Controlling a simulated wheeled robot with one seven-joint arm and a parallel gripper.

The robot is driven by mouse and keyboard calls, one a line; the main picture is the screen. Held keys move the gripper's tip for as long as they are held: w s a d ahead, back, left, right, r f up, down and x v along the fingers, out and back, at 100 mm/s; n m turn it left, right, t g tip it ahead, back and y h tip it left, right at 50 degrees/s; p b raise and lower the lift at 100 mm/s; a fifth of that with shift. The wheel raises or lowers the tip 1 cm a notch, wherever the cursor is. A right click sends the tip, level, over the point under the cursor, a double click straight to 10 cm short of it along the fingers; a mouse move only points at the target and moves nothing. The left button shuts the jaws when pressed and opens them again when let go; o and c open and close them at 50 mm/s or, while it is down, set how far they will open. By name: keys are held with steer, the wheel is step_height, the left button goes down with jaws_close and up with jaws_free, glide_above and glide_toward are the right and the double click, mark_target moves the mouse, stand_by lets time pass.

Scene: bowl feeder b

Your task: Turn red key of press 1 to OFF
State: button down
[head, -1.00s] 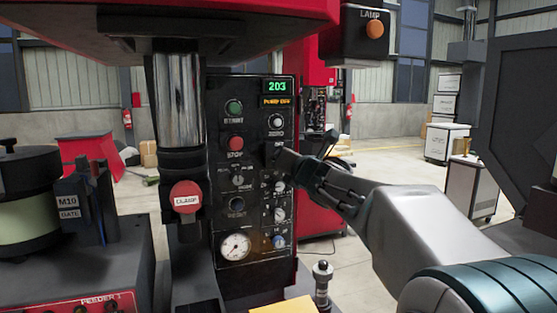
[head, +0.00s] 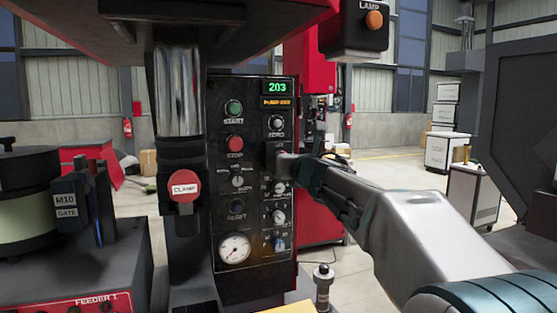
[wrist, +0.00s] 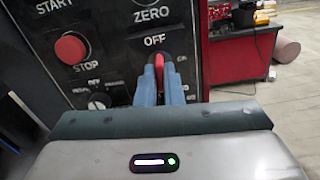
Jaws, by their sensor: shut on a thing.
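The black control panel of the press (head: 255,210) stands in the middle of the head view. In the wrist view the red key (wrist: 159,66) sits just below the OFF label (wrist: 154,41), between the two blue-grey fingers of my gripper (wrist: 161,82). My gripper is shut on the red key at the panel face. In the head view my gripper (head: 283,164) reaches the panel from the right, below the ZERO knob (head: 276,122), and hides the key. The key looks roughly upright; its exact angle is partly covered by the fingers.
On the panel a red STOP button (head: 235,143) and a green START button (head: 234,107) lie left of my gripper. A red CLAMP knob (head: 185,188) stands out on the column further left. A lamp box (head: 354,30) hangs above right.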

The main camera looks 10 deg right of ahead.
steer(key=shift+n+b, duration=0.35)
steer(key=shift+n, duration=0.65)
steer(key=c, duration=1.5)
jaws_free()
steer(key=s, duration=0.3)
steer(key=s+d, duration=0.1)
steer(key=s, duration=0.3)
steer(key=shift+d, duration=0.2)
